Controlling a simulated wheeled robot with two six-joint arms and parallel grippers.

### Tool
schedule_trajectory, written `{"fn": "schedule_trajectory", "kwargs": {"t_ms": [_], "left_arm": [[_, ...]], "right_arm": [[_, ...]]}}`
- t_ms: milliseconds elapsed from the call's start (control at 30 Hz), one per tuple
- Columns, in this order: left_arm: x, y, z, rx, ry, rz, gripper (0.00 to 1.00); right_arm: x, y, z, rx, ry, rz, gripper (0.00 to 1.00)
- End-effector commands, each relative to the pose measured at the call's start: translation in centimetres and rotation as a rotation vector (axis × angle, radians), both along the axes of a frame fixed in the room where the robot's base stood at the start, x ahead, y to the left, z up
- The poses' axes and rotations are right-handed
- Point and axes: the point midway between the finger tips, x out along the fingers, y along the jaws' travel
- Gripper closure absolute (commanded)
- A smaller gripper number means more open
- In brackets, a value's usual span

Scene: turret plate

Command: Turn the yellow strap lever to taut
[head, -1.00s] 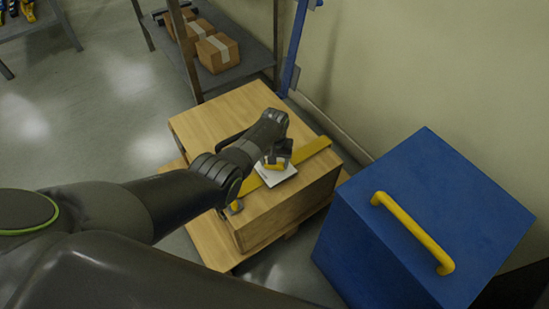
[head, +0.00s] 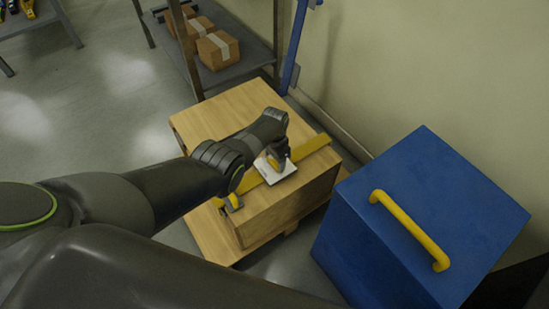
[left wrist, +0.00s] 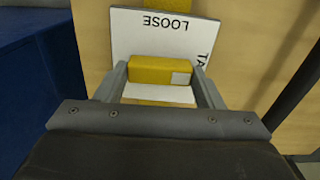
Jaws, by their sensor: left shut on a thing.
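The yellow strap lever (left wrist: 150,70) lies between the two fingers of my left gripper (left wrist: 160,85) in the left wrist view. The gripper is shut on it. The lever sits over a white plate (left wrist: 138,38), with "LOOSE" upside down at its far edge and "TA" at its right side, the rest cut off by a finger. In the head view, my left gripper (head: 278,155) is over the plate (head: 285,174) and hides most of the lever (head: 271,162). My right gripper is not in view.
A yellow strap (head: 313,146) runs across the wooden crate (head: 210,115), with a small buckle at its near end. A blue box (head: 440,180) with a yellow handle (head: 408,228) stands to the right. A shelf with cardboard boxes (head: 216,49) is behind.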

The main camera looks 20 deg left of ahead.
Motion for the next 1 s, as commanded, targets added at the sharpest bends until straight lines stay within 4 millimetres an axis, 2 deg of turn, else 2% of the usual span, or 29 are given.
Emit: {"fn": "schedule_trajectory", "kwargs": {"t_ms": [633, 667, 800, 1000], "left_arm": [[0.08, -0.02, 0.06, 0.0, -0.002, -0.052, 0.61], [0.08, -0.02, 0.06, 0.0, -0.002, -0.052, 0.36], [0.07, -0.03, 0.05, 0.0, -0.002, -0.051, 0.17], [0.03, -0.02, 0.03, -0.001, -0.001, -0.05, 0.16]], "right_arm": [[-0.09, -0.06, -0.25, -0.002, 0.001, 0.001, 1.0], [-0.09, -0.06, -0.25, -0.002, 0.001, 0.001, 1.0], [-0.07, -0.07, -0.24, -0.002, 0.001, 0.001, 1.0], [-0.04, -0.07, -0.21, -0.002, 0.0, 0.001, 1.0]]}}
